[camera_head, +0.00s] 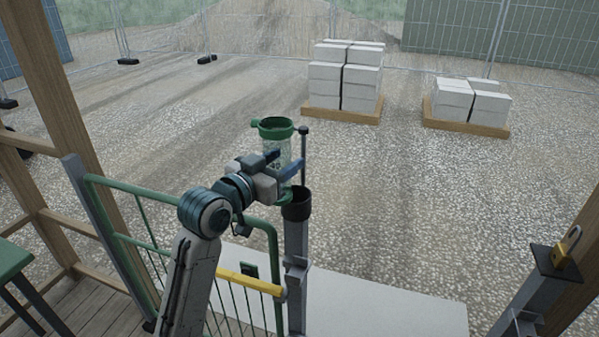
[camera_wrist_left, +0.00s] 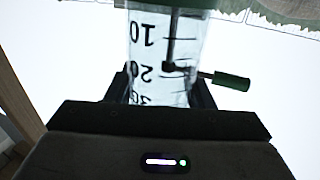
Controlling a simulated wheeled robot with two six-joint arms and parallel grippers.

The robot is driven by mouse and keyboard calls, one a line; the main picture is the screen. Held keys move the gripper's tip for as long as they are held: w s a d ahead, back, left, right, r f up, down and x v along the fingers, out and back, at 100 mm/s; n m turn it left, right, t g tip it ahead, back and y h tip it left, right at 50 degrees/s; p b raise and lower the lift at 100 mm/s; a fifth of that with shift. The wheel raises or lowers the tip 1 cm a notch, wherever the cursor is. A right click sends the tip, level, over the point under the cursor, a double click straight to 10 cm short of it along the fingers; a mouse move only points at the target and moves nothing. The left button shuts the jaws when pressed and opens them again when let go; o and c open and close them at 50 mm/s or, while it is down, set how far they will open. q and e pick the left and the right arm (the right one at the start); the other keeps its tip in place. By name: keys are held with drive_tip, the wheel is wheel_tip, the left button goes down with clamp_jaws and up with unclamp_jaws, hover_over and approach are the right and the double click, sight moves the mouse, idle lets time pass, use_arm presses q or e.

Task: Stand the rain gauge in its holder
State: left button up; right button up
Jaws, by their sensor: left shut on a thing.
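The rain gauge (camera_head: 276,134) is a clear tube with a green rim, roughly upright in the head view. My left gripper (camera_head: 283,164) is shut on its middle, with blue fingers on either side. In the left wrist view the tube (camera_wrist_left: 150,45) shows a black scale, and the gripper (camera_wrist_left: 160,92) is around it. The holder (camera_head: 297,207) appears to be the black cup on top of a grey post. The gauge's green lower end shows just left of and above the cup; whether they touch cannot be told. My right gripper is out of view.
A thin rod with a dark knob (camera_head: 304,131) rises beside the gauge, above the cup. A green railing gate (camera_head: 180,206) with a yellow bar (camera_head: 250,283) stands left of the post. A padlock (camera_head: 567,247) sits on another post at right. Block pallets (camera_head: 345,78) stand far off.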

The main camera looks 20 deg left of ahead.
use_arm(q)
drive_tip(key=p+x, duration=0.2)
drive_tip(key=x, duration=0.4)
wheel_tip(320, 180, down, 7)
drive_tip(key=shift+r+p, duration=0.15)
drive_tip(key=shift+p, duration=0.5)
drive_tip(key=shift+f, duration=0.2)
drive_tip(key=shift+f+b, duration=0.3)
drive_tip(key=shift+b, duration=0.05)
drive_tip(key=o, duration=1)
drive_tip(key=shift+r, duration=0.1)
drive_tip(key=shift+o, duration=0.2)
